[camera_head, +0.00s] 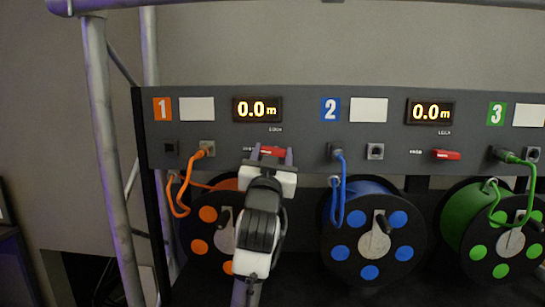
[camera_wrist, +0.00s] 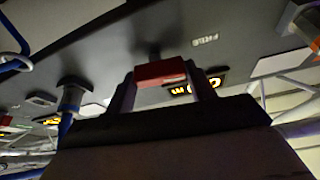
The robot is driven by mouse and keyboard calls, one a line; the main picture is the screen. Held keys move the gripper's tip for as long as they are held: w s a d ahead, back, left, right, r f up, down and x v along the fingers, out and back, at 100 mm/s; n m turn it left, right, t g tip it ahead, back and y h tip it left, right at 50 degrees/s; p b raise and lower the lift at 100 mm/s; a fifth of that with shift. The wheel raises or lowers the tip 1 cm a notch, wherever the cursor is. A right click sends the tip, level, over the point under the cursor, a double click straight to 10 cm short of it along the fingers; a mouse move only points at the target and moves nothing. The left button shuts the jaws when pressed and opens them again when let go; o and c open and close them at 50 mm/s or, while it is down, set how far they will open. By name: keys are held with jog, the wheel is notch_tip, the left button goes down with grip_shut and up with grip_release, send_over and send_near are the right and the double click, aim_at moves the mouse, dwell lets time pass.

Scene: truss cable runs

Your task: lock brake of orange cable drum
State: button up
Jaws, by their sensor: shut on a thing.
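The orange cable drum (camera_head: 200,228), marked 1, hangs below the panel and is partly hidden by my arm. Its red brake lever (camera_head: 271,151) sits on the panel under the 0.0 m display and the LOCK label (camera_head: 275,129). My gripper (camera_head: 272,155) is at this lever, with one finger on each side. In the wrist view the red lever (camera_wrist: 160,72) lies between my two fingertips (camera_wrist: 163,80), and my gripper is shut on it. The small label left of the lever is partly hidden. The lever looks about level.
An orange cable (camera_head: 183,190) loops from a panel socket at left. The blue drum (camera_head: 373,245) with its own red lever (camera_head: 446,155) and the green drum (camera_head: 500,235) stand to the right. A metal truss post (camera_head: 108,150) rises at left.

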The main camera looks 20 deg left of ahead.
jog(key=m+h+b, duration=0.1)
jog(key=m, duration=0.1)
jog(key=m+h, duration=0.2)
jog(key=m, duration=0.1)
jog(key=shift+a+m+b, duration=0.1)
jog(key=shift+m+b, duration=0.2)
jog(key=shift+b, duration=0.05)
jog(key=m+h, duration=0.1)
jog(key=m, duration=0.2)
jog(key=m+g+h+b, duration=0.1)
jog(key=m, duration=0.2)
jog(key=shift+r, duration=0.2)
jog(key=m, duration=0.2)
jog(key=m+g+h, duration=0.1)
jog(key=m, duration=0.2)
jog(key=shift+r+h, duration=0.2)
jog(key=shift+h, duration=0.1)
jog(key=shift+m+g, duration=0.8)
jog(key=shift+m, duration=0.8)
jog(key=o, duration=1)
